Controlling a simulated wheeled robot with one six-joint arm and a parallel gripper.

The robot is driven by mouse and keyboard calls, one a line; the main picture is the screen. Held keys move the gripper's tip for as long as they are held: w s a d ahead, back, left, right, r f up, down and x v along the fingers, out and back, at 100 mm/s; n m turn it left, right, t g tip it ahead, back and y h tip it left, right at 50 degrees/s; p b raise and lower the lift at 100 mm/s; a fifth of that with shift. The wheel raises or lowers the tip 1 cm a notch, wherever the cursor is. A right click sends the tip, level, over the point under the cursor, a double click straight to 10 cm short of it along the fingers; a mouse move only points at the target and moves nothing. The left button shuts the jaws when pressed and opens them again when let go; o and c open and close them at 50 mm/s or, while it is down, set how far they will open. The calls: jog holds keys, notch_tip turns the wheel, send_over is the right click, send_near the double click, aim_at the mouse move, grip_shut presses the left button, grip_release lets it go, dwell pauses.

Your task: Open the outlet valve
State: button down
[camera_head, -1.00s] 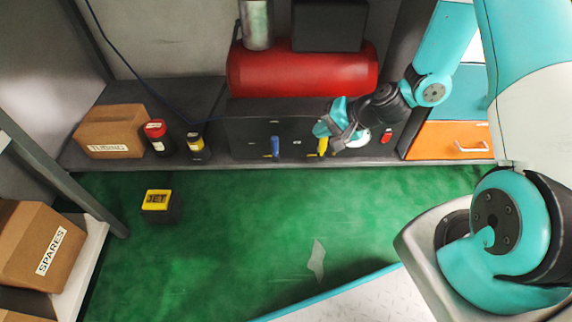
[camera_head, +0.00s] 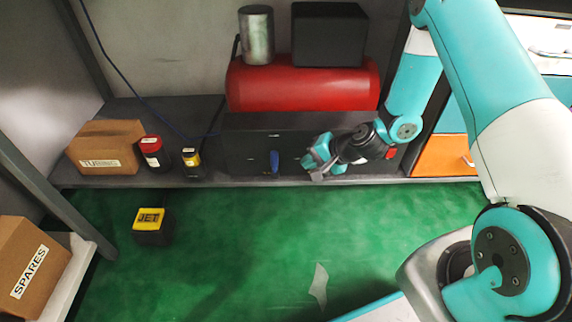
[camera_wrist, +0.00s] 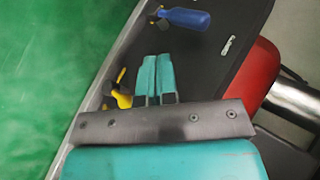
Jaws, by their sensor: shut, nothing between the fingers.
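On the dark panel (camera_head: 240,150) under the red tank, a blue valve handle (camera_head: 274,161) stands upright. It also shows in the wrist view (camera_wrist: 186,18), pointing toward the tank side from a dark hub. A yellow valve handle (camera_wrist: 122,99) is partly visible in the wrist view, just left of my fingers and partly covered by my gripper body. In the head view my gripper hides it. My gripper (camera_head: 314,166) is shut and empty in front of the panel, right of the blue handle. Its teal fingers (camera_wrist: 156,78) are together. The panel's labels are too small to read.
The red tank (camera_head: 300,85) sits behind the panel, with a metal cylinder (camera_head: 257,36) and black box (camera_head: 328,35) above. A red switch (camera_head: 391,152) is right of my gripper. Left are two small containers and a TUBING box (camera_head: 100,150). A JET box (camera_head: 150,228) stands on the green floor.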

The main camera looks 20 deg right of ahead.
aim_at(275, 165)
jog(key=w+a+f+b, duration=0.2)
jog(key=w+a+b, duration=0.1)
jog(key=w+a, duration=0.1)
jog(key=shift+w+a+f, duration=0.25)
jog(key=shift+w+a, duration=0.15)
jog(key=shift+w, duration=0.05)
